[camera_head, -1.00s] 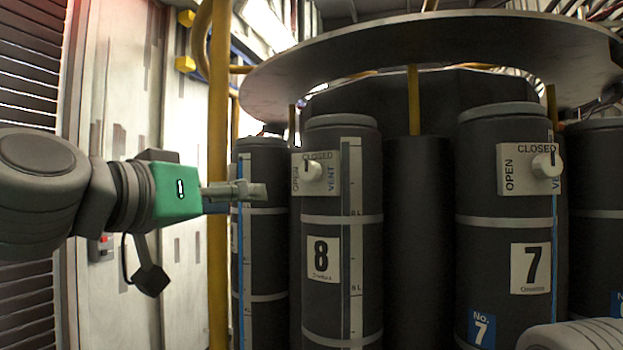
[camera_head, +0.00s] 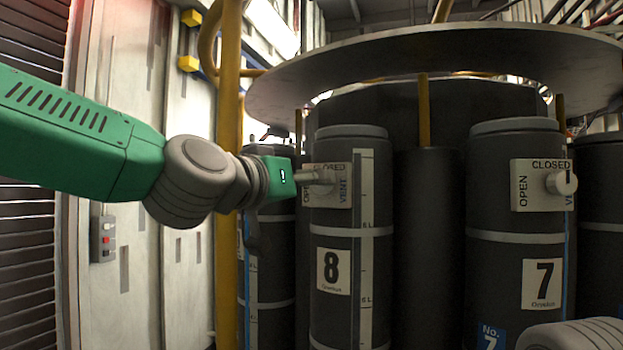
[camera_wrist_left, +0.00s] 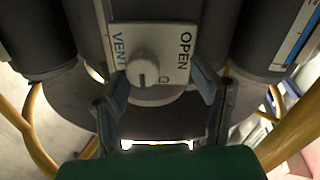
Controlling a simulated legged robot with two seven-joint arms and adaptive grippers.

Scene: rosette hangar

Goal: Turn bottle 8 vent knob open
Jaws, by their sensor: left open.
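Bottle 8 (camera_head: 337,240) is a dark upright cylinder with a white "8" label (camera_head: 334,271). Its white vent plate (camera_head: 343,196) near the top reads OPEN, CLOSED and VENT. In the left wrist view, the round vent knob (camera_wrist_left: 142,66) stands on the plate, with its dark mark towards the CLOSED side. My left gripper (camera_head: 322,178) reaches in from the left in front of the plate and partly hides the knob. In the wrist view the fingers (camera_wrist_left: 158,76) are open on either side of the knob, apparently not touching it. My right gripper is out of view.
Bottle 7 (camera_head: 513,250) stands to the right with its own vent plate and knob (camera_head: 562,182). A round metal ring plate (camera_head: 430,60) overhangs the bottles. A yellow post (camera_head: 228,130) rises close by my left arm. A wall switch box (camera_head: 103,239) is at the left.

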